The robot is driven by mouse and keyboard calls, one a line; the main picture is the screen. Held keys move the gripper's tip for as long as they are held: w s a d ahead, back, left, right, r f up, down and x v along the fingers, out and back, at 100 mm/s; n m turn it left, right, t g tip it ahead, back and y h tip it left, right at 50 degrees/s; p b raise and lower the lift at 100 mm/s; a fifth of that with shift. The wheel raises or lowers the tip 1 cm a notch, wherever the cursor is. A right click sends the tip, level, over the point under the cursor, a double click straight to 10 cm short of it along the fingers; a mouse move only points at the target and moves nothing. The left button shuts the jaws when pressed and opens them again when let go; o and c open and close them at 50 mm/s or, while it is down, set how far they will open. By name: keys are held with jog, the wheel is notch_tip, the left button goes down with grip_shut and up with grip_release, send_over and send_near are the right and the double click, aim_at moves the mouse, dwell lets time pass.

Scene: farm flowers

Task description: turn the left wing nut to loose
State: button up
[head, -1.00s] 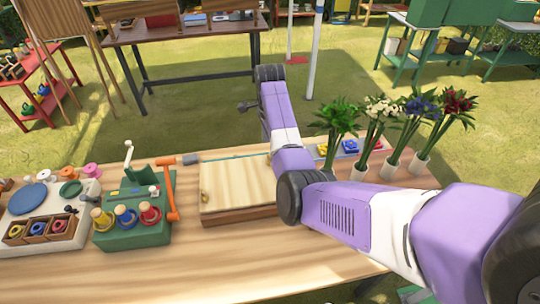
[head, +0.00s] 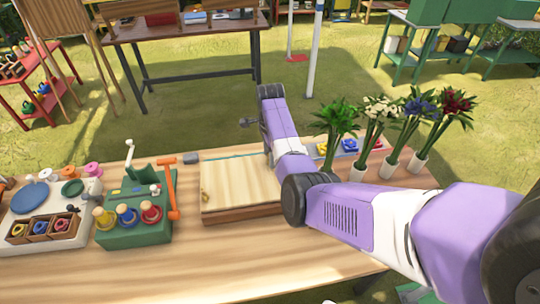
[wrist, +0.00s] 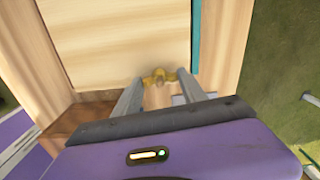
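The flower press is a pale wooden board (head: 238,182) on a darker wooden base, lying on the table. One brass wing nut (head: 204,195) shows at its left edge in the head view. The head view hides my fingertips.
Several potted flowers (head: 358,172) stand to the right. The table's front strip (head: 230,268) is clear.

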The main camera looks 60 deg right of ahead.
jog(key=shift+c, duration=1.2)
